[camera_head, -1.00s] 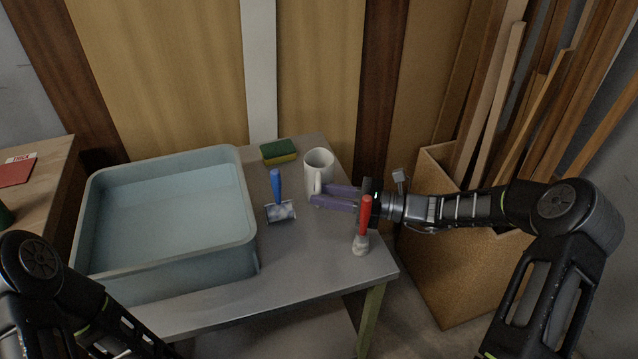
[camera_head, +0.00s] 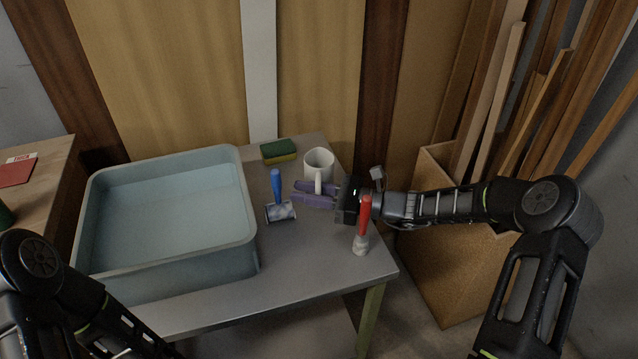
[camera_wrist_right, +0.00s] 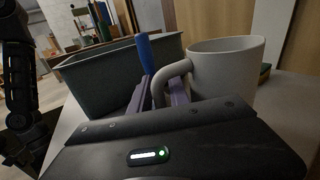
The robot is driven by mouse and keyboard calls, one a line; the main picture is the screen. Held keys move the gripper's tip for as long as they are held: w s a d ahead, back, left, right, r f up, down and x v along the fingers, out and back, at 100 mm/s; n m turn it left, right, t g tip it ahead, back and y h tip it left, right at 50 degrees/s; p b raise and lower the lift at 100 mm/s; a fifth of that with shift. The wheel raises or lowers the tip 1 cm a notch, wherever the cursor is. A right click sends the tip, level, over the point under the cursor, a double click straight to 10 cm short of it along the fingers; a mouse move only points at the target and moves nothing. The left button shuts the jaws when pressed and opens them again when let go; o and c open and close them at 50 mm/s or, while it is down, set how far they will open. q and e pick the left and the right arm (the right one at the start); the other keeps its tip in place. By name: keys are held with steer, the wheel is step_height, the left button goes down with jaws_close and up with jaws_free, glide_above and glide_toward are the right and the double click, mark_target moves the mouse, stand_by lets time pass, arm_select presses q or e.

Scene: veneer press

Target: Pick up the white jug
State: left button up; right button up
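The white jug (camera_head: 319,164) stands upright near the back right of the grey table, its handle facing my head camera. It also shows in the right wrist view (camera_wrist_right: 229,72), with its handle curving down in front of the fingers. My right gripper (camera_head: 298,191) reaches in from the right. Its purple fingers lie low at the near side of the jug, one on each side of the handle, with a gap still visible between them. Whether they touch the handle is unclear. My left arm shows at the lower left, but its gripper is out of view.
A blue-handled tool (camera_head: 277,187) stands just left of the fingertips. A red-handled brush (camera_head: 363,225) stands near my right wrist. A sponge (camera_head: 279,151) lies behind the jug, and a large grey-blue tub (camera_head: 250,215) fills the left.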

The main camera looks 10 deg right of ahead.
jaws_close()
stand_by(1.2)
